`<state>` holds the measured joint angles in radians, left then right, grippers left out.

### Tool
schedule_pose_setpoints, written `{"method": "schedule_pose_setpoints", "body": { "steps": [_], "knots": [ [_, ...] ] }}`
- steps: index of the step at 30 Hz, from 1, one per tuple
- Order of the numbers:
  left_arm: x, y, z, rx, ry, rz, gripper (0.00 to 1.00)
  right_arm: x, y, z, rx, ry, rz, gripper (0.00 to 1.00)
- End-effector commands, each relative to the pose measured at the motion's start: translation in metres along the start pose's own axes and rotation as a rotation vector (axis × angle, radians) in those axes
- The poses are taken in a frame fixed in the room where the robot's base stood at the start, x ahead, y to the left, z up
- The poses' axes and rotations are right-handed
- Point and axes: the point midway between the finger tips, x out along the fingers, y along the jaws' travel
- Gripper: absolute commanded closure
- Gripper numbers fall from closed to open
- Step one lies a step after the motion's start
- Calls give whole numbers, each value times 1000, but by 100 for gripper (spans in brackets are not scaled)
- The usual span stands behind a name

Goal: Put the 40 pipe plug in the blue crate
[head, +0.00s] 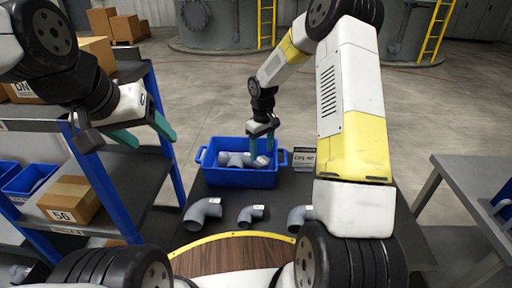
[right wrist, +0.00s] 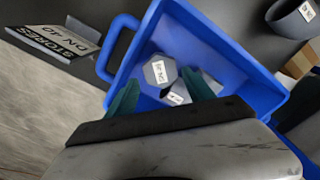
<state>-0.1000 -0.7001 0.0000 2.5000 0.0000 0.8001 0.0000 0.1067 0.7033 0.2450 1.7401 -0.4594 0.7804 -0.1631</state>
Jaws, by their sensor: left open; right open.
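The blue crate (head: 239,179) stands on the dark table and holds grey pipe fittings. In the right wrist view, a grey six-sided piece with a white label, apparently the pipe plug (right wrist: 153,79), lies inside the crate (right wrist: 238,62). Another labelled grey fitting (right wrist: 181,91) is beside it. My right gripper (head: 261,148) is over the crate, pointing down; in the right wrist view its teal fingers (right wrist: 162,95) are apart, with the fittings showing beyond and between them. I cannot see contact. My left gripper (head: 149,138) is open and empty, left of the crate by the shelf.
Grey elbows (head: 203,212), (head: 251,214), (head: 299,217) lie in front of the crate. A sign reading STORES DN 40 (right wrist: 68,41) stands beside the crate. The left shelf holds a box marked 56 (head: 70,200). Another table (head: 470,190) stands at right.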

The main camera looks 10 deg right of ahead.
Motion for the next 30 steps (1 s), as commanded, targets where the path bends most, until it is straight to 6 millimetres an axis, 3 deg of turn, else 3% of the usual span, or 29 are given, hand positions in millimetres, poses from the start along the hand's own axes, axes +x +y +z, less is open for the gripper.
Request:
{"method": "schedule_pose_setpoints", "body": {
  "steps": [3, 14, 17, 24, 30],
  "knots": [
    [0, 0, 0, 0, 0, 0, 36, -27, 1, -1, 1, 3, 3, 39],
    [0, 0, 0, 0, 0, 0, 36, -73, -1, 3, 7, 7, 6, 39],
    [0, 0, 0, 0, 0, 0, 36, -100, -5, 13, 29, 32, 25, 39],
    [0, 0, 0, 0, 0, 0, 36, -197, -34, 77, 165, 163, 80, 39],
    [0, 0, 0, 0, 0, 0, 36, -252, -72, 144, 299, 305, 84, 39]
  ]
}}
